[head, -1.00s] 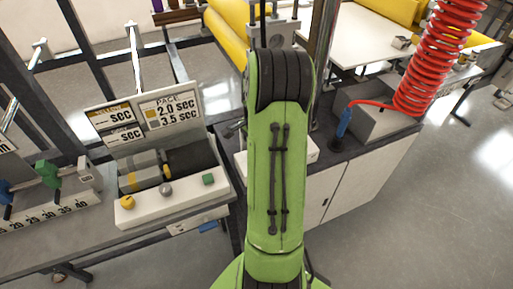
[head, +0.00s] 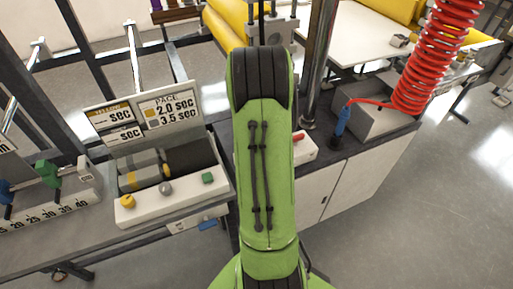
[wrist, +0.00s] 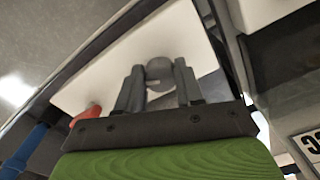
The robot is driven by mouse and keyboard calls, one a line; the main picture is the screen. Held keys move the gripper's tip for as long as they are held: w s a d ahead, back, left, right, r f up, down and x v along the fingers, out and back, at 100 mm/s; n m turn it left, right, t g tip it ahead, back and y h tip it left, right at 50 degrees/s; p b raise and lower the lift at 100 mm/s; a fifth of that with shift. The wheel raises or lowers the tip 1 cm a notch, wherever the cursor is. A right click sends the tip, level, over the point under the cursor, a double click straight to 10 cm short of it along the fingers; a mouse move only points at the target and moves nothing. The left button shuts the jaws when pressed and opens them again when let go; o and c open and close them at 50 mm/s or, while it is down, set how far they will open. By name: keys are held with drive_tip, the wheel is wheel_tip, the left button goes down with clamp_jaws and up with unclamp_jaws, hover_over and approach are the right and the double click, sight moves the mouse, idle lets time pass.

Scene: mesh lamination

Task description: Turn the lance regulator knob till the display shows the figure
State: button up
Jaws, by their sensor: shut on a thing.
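The grey regulator knob (wrist: 159,70) stands on a white box (wrist: 100,85) in the wrist view. My gripper (wrist: 158,82) has its two fingers on either side of the knob and is shut on it. In the head view the white box (head: 306,152) shows only in part, right of my green arm, which hides the knob and my gripper. The blue lance (head: 343,122) stands upright to the right, on a red coiled hose (head: 435,60). I see no readable regulator display figure in either view.
A red part (wrist: 88,115) sits on the white box close to my gripper. Left of my arm is a panel with yellow, grey and green knobs (head: 208,178) under a pace sign (head: 168,107). A steel post (head: 318,60) rises behind the box. Floor at right is clear.

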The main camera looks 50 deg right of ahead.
drive_tip(key=shift+d+r+n, duration=0.1)
drive_tip(key=shift+n, duration=0.9)
drive_tip(key=o, duration=1)
drive_tip(key=shift+o, duration=0.2)
wheel_tip(320, 180, up, 16)
drive_tip(key=p, duration=0.3)
